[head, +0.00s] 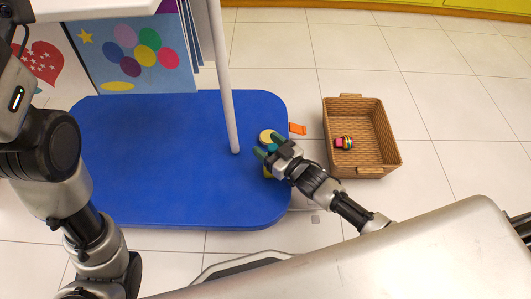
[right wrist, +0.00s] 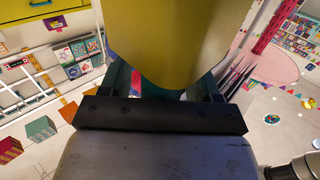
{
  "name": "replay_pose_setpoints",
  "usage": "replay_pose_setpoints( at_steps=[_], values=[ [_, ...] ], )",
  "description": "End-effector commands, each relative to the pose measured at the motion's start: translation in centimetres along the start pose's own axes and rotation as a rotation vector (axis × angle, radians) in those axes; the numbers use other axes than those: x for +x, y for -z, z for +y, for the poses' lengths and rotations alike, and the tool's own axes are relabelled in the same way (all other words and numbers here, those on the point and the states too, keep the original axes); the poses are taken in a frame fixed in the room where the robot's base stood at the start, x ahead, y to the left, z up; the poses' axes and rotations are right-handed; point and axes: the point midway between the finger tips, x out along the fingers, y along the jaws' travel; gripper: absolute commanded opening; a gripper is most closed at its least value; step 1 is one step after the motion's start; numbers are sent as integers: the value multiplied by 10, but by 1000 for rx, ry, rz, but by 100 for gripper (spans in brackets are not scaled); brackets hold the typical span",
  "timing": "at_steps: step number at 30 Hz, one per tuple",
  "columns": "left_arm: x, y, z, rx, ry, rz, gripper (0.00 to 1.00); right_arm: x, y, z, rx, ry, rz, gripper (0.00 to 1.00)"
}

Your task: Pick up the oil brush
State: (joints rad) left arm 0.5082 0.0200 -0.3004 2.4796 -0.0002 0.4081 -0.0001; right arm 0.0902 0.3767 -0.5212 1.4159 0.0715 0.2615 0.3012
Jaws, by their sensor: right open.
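A small yellow and teal object with a pale round top (head: 267,135), which looks like the oil brush, stands near the right edge of the blue table (head: 160,160). My right gripper (head: 269,146) is open, with its fingers on either side of this object and partly covering it. In the right wrist view, a large smooth yellow surface (right wrist: 180,40) fills the space ahead of and between the fingers (right wrist: 163,85). Whether the fingers touch it cannot be told. My left arm shows at the left of the head view, but its gripper is outside the picture.
A white pole (head: 226,90) rises from the table left of my right gripper. A brown basket (head: 385,150) with a small pink and striped item (head: 343,142) stands on the tiled floor to the right. An orange piece (head: 297,129) lies by the table's right edge.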

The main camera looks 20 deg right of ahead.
Motion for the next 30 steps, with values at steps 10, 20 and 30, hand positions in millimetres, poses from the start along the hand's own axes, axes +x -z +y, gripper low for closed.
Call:
replay_pose_setpoints(
  at_steps=[10,20,30],
  values=[
    [3,3,0,-1,2,11,74,0,0,0,1,0,-1,40],
    [2,2,0,-1,3,8,74,0,0,0,1,0,0,8],
    [5,-1,-2,-2,8,0,74,1,12,1,1,-1,0,8]
  ],
)
